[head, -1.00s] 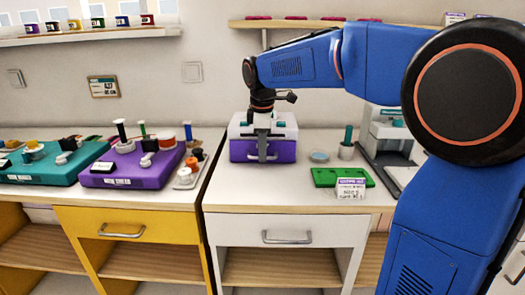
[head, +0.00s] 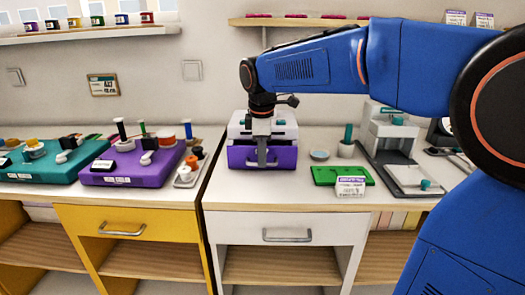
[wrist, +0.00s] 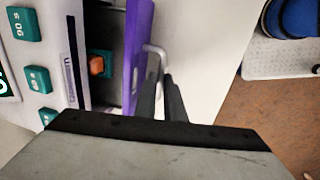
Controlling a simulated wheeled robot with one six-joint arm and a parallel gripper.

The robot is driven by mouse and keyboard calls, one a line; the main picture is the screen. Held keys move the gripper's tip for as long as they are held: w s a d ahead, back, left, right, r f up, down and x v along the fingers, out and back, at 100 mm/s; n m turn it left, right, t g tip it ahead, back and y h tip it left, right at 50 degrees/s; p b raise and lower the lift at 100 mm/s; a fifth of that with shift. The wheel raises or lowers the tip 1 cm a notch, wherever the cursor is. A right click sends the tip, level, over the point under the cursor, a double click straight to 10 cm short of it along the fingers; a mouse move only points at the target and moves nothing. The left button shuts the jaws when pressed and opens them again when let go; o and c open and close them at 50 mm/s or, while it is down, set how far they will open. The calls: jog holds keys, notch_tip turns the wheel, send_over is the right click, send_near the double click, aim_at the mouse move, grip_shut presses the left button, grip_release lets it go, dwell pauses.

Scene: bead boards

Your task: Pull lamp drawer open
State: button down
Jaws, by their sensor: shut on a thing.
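The lamp drawer (head: 240,158) is purple and sits in a white lamp box (head: 281,131) on the white cabinet top. It stands partly open, with a dark gap behind its front. In the wrist view, the purple drawer front (wrist: 139,40) is apart from the box, and an orange thing (wrist: 97,65) shows in the gap. My gripper (head: 262,160) is shut on the drawer's grey handle (wrist: 153,50) at the front. It also shows in the wrist view (wrist: 161,80). Its fingers partly hide the handle.
A green board (head: 327,176) with a white card (head: 350,187) lies right of the drawer. A purple bead board (head: 130,171) is at left. The cabinet top before the drawer is clear.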

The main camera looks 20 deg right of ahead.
jog(key=s+a, duration=0.1)
jog(key=s, duration=0.4)
jog(key=s+a, duration=0.1)
jog(key=s, duration=0.2)
jog(key=shift+a, duration=0.35)
jog(key=c, duration=1.8)
grip_release()
jog(key=shift+c, duration=0.2)
jog(key=s+r, duration=0.3)
jog(key=r, duration=1.4)
jog(key=shift+a, duration=0.45)
jog(key=s+d+f+m+t, duration=0.1)
jog(key=s+d+f+m, duration=0.3)
jog(key=f, duration=0.5)
jog(key=s+d+f+m+t, duration=0.1)
jog(key=s+d+f+m, duration=0.3)
jog(key=s+f, duration=0.3)
jog(key=s+d+f+m, duration=0.4)
jog(key=s+f+m, duration=0.2)
jog(key=f, duration=0.6)
jog(key=shift+s+f+m+t+y, duration=0.2)
jog(key=shift+s+m+t+y, duration=0.1)
jog(key=shift+t, duration=0.1)
